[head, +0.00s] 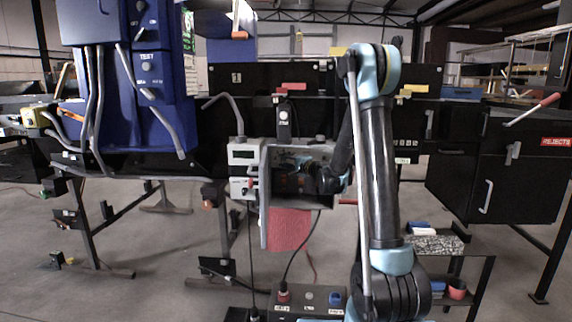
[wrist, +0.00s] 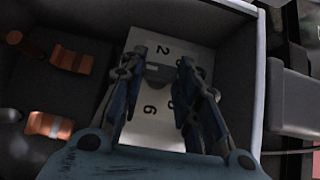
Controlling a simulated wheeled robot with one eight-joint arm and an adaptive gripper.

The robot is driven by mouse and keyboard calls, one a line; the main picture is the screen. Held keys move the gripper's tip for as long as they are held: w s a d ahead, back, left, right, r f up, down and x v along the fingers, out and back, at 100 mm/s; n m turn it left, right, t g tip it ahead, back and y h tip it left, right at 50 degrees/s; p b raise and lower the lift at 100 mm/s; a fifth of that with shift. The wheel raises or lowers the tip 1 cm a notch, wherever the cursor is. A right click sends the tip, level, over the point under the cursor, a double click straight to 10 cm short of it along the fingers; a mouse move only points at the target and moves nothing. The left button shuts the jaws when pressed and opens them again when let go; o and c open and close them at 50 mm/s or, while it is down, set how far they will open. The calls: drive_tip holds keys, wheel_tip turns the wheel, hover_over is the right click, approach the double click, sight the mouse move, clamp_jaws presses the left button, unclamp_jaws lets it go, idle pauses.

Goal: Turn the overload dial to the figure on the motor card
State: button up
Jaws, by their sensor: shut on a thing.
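In the wrist view, the overload dial is a small grey knob (wrist: 158,74) on a white plate (wrist: 150,132) inside an open grey box. A printed 2 shows above the knob and a 6 below it; other figures at the right are partly behind a finger. My gripper (wrist: 160,76) has its two blue fingers on either side of the knob and is shut on it. The dial's pointer cannot be made out. In the head view, my gripper (head: 325,180) is inside the open box (head: 325,147), and the dial is hidden. No motor card can be read.
The box's open door (head: 264,225) hangs at its left. Orange-banded parts (wrist: 70,60) sit left of the plate in the box. A white switch unit (head: 243,155) stands beside the door. A button panel (head: 308,298) is below. A blue cabinet (head: 150,80) stands left.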

drive_tip(key=shift+s+f+m+t, duration=0.1)
drive_tip(key=shift+f+m+t, duration=0.05)
drive_tip(key=shift+m+t, duration=0.15)
drive_tip(key=o, duration=1.1)
drive_tip(key=shift+c, duration=0.2)
drive_tip(key=v, duration=1.2)
drive_tip(key=shift+f, duration=0.15)
drive_tip(key=shift+d, duration=0.1)
